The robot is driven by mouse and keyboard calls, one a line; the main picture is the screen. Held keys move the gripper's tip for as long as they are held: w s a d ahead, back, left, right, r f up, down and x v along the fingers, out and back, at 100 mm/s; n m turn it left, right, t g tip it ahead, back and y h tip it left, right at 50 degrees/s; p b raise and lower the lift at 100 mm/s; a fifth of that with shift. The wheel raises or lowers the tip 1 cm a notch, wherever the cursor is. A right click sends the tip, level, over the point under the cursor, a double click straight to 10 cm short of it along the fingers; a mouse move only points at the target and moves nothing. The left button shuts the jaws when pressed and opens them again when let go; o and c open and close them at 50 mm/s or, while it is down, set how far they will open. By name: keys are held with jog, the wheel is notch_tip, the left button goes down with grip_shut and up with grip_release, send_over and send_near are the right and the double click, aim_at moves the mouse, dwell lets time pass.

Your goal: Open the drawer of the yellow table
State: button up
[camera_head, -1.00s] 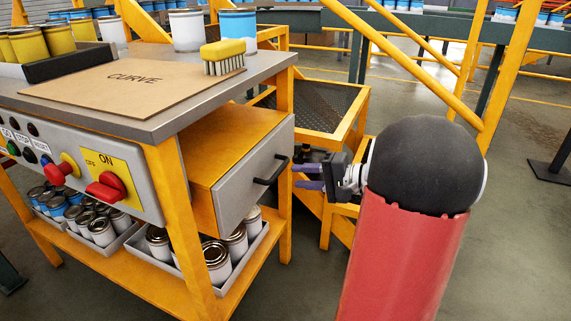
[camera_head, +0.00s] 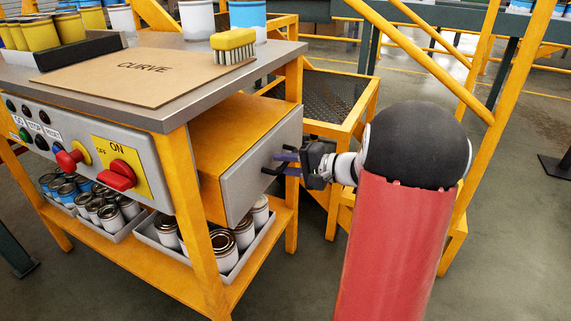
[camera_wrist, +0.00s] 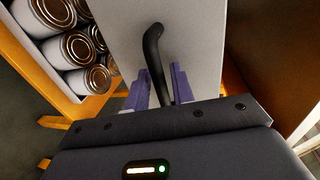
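The yellow table (camera_head: 180,185) stands at the left of the head view with a grey top. Its drawer (camera_head: 258,168) has a grey front, yellow sides and a black bar handle (camera_wrist: 154,60); the drawer box sticks out from the frame under the top. My gripper (camera_head: 286,162) is at the drawer front, at the handle. In the wrist view, its two purple fingers (camera_wrist: 158,88) stand apart, one on each side of the handle. A gap shows between the fingers and the bar, so the gripper looks open around it.
Trays of cans (camera_head: 215,250) sit on the table's lower shelf, below the drawer. A control panel (camera_head: 90,155) with red switches is left of the drawer. A yellow-framed mesh bin (camera_head: 335,105) stands behind my gripper.

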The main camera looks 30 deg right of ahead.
grip_shut()
jog(key=f+b+v, duration=0.2)
jog(key=v, duration=0.7)
jog(key=f+b+v, duration=0.2)
jog(key=v, duration=0.7)
jog(key=shift+s+d+b, duration=0.25)
jog(key=shift+s+b, duration=0.15)
jog(key=shift+s, duration=0.05)
jog(key=shift+o, duration=1)
grip_release()
jog(key=v, duration=0.7)
jog(key=shift+s+d, duration=0.25)
jog(key=shift+s, duration=0.05)
